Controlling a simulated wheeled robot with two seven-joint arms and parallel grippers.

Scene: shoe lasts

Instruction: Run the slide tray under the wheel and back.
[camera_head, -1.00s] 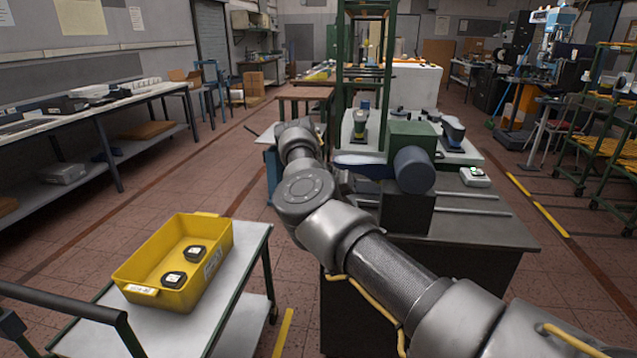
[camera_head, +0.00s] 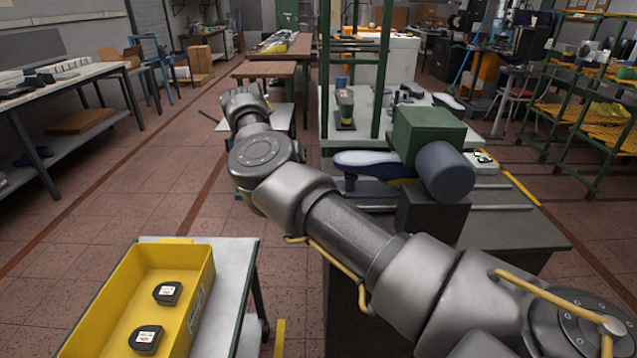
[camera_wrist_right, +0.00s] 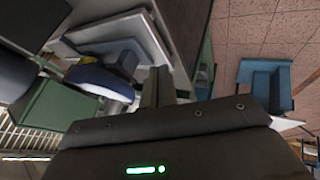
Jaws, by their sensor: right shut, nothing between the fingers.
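A blue and white shoe form (camera_head: 365,162) lies on its side-on length over a dark slide tray (camera_head: 372,190), left of the machine's green housing (camera_head: 428,133) and grey-blue cylinder (camera_head: 446,172). No separate wheel can be made out. My right arm crosses the head view from the lower right, its wrist left of the bench. The right gripper's fingers are hidden there. In the right wrist view my right gripper (camera_wrist_right: 157,88) is shut and empty, beside the pale tray edge; the blue form (camera_wrist_right: 100,80) shows left of it. My left gripper is not in view.
A yellow bin (camera_head: 205,280) with two dark labelled blocks stands on a trolley at the lower left. Green posts (camera_head: 324,90) rise by the bench behind the machine. Dark shoe-like forms stand on the pale bench top. Open floor lies to the left.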

